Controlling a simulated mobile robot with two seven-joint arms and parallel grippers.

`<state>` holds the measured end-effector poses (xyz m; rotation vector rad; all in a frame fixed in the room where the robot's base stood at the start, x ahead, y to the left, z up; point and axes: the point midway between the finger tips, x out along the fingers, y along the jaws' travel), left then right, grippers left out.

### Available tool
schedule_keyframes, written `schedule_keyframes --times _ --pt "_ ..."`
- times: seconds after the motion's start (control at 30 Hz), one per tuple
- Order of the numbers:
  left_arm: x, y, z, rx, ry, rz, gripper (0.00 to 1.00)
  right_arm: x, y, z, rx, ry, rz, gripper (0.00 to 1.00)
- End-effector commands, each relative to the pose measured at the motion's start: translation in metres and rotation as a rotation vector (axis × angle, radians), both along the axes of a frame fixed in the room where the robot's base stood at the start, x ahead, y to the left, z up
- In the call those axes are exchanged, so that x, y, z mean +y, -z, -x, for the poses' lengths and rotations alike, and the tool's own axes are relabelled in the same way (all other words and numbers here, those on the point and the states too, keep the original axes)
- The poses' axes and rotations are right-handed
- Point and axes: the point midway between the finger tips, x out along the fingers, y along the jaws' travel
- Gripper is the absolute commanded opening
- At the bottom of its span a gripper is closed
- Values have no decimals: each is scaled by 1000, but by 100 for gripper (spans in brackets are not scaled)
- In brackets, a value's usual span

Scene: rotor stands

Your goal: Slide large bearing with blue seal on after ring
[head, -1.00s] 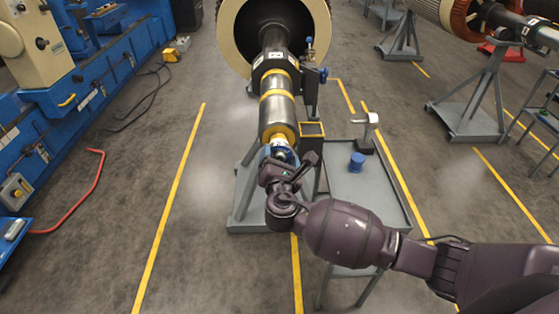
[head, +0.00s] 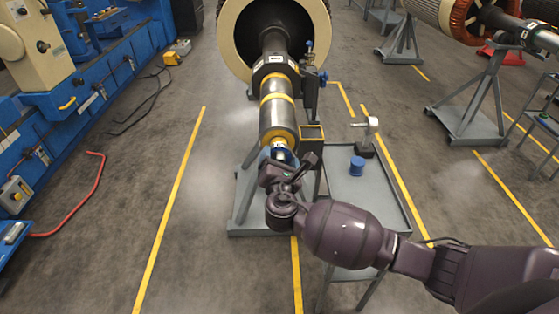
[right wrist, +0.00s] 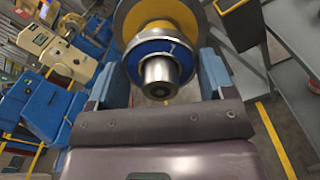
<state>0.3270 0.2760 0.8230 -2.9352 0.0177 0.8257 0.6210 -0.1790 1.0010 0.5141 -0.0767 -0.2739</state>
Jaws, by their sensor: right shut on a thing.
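The large bearing with the blue seal (right wrist: 136,51) sits around the end of the rotor shaft (right wrist: 158,79), whose bare steel stub sticks out through it. It also shows in the head view (head: 286,156), partly hidden by my gripper. My right gripper (head: 281,163) is shut on the bearing, with a finger on each side of it in the right wrist view. A yellow section (right wrist: 187,18) lies just behind the bearing on the shaft. I cannot tell whether any gap is left between them. My left gripper is not in view.
A grey side table (head: 372,203) stands right of the shaft, with a blue cylinder (head: 357,165) and a grey-topped tool (head: 366,136) on it. The grey rotor stand (head: 246,200) is under the shaft. Blue machinery (head: 100,90) is at left. Floor left of the stand is clear.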

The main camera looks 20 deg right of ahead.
Motion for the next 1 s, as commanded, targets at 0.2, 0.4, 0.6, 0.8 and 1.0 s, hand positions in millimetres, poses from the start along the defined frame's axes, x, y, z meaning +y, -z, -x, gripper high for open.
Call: schedule_keyframes --times 0.2,0.4,0.6,0.8,1.0 --pt "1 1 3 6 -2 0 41 0 -1 -1 -2 0 0 54" --pt "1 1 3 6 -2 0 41 0 -1 -1 -2 0 0 54" --pt "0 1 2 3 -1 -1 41 0 -1 -1 -2 0 -1 100" --pt "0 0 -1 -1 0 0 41 0 0 -1 0 0 0 100" --pt "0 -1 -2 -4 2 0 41 0 0 -1 0 0 0 100"
